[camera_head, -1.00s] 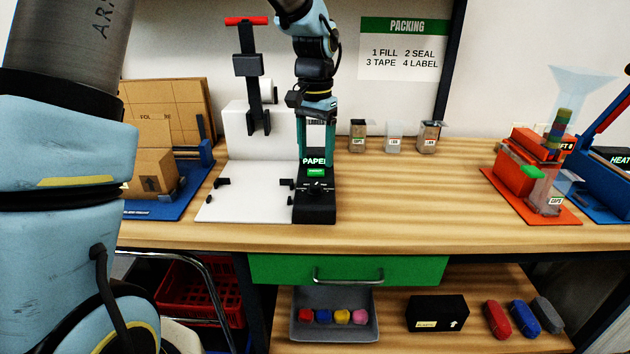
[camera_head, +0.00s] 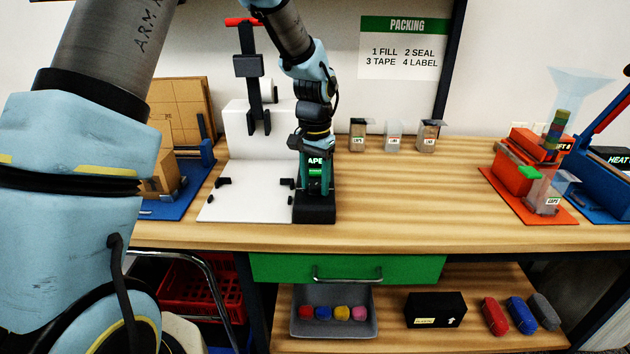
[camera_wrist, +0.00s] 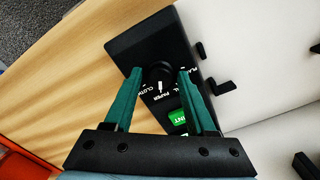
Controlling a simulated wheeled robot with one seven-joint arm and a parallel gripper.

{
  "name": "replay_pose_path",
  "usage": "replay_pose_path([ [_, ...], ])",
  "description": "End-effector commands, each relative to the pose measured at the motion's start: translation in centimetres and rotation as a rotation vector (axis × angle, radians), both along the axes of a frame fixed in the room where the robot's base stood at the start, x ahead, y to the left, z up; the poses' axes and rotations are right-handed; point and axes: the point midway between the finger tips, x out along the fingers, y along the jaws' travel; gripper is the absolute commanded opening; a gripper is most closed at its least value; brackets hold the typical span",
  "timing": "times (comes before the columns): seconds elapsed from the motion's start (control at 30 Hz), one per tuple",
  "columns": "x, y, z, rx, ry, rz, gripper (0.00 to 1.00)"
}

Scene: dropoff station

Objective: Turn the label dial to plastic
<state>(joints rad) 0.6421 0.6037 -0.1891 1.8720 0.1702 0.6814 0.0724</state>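The label dial (camera_wrist: 158,74) is a round black knob on a black label unit (camera_wrist: 150,42). Printed words around it include CLOTH, PAPER and one starting PLA. A white pointer mark on the dial lies by PAPER. My gripper (camera_wrist: 160,72) has its two teal fingers on either side of the knob, open, with a small gap seeming to show at each side. In the head view my gripper (camera_head: 317,185) is low over the label unit (camera_head: 315,213) and hides the dial. The unit's screen (camera_head: 315,161) is partly covered and reads "APE".
A white board with a press (camera_head: 250,190) adjoins the unit on the left. A green PRINT button (camera_wrist: 178,117) lies close to my right finger. Small bins (camera_head: 393,137) stand behind to the right. The wooden bench (camera_head: 410,200) is clear right of the unit.

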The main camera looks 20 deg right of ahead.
Motion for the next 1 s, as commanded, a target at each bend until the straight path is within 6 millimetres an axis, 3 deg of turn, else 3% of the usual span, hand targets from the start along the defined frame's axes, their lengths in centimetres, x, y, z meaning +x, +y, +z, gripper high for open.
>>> replay_pose_path([
  [0.07,0.01,-0.01,0.02,0.0,0.0,0.0,0.46],
  [0.47,0.0,-0.01,0.04,0.0,0.0,0.0,0.01],
  [1.0,0.0,-0.07,-0.02,0.0,-0.001,0.088,0.0],
])
